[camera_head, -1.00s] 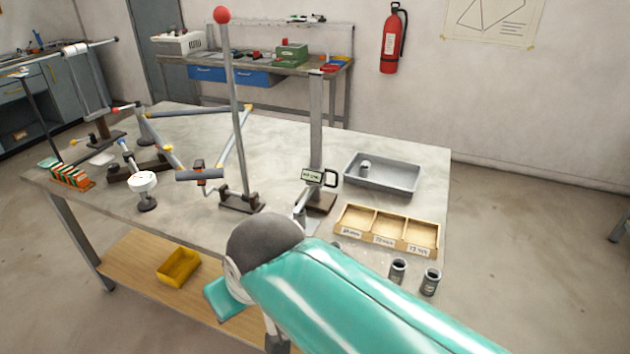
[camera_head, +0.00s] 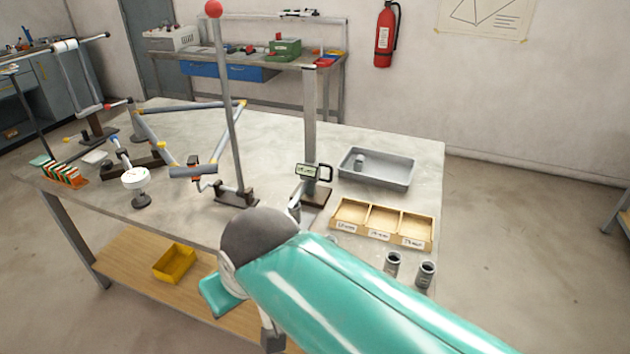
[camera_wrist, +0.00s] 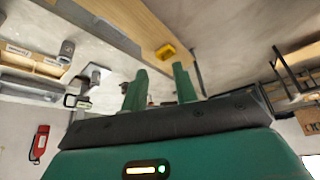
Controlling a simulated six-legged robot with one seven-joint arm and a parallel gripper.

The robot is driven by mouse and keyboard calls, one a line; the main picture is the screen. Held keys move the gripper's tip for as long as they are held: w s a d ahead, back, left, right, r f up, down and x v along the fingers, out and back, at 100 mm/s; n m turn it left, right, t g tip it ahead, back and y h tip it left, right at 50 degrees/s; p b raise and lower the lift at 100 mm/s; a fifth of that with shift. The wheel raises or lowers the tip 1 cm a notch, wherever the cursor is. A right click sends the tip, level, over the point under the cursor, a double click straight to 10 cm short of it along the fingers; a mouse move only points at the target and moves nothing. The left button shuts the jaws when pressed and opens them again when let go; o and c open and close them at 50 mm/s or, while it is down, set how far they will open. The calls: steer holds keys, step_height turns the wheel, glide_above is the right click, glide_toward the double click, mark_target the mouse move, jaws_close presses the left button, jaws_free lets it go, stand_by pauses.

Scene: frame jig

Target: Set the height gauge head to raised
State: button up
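The height gauge (camera_head: 309,120) stands on the table as a tall grey column on a dark base. Its head (camera_head: 307,171), with a small display and a black loop handle, sits low on the column, a little above the base. The head also shows in the wrist view (camera_wrist: 77,101), at the left. My gripper (camera_wrist: 160,70) is in the wrist view with its two green fingers apart and nothing between them. It is apart from the gauge head.
A grey tray (camera_head: 376,181) and a wooden three-compartment box (camera_head: 383,237) lie right of the gauge. Grey cylinders (camera_head: 425,274) stand at the front edge. A red-balled post (camera_head: 229,110) rises just left of the gauge. A yellow bin (camera_head: 174,263) sits on the lower shelf.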

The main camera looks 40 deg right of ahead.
steer(key=w+d+f+m+y, duration=0.3)
steer(key=w+d+f+m, duration=0.1)
steer(key=w+d+m, duration=0.5)
steer(key=w+d+f+m+y, duration=0.4)
steer(key=w+d+m, duration=0.4)
steer(key=w+d, duration=0.15)
steer(key=m+t+h, duration=0.2)
steer(key=m+t, duration=1)
steer(key=m, duration=0.4)
glide_toward(331, 178)
steer(key=x, duration=0.7)
steer(key=r+x, duration=0.1)
steer(key=x, duration=0.2)
steer(key=shift+w+d, duration=0.25)
jaws_close()
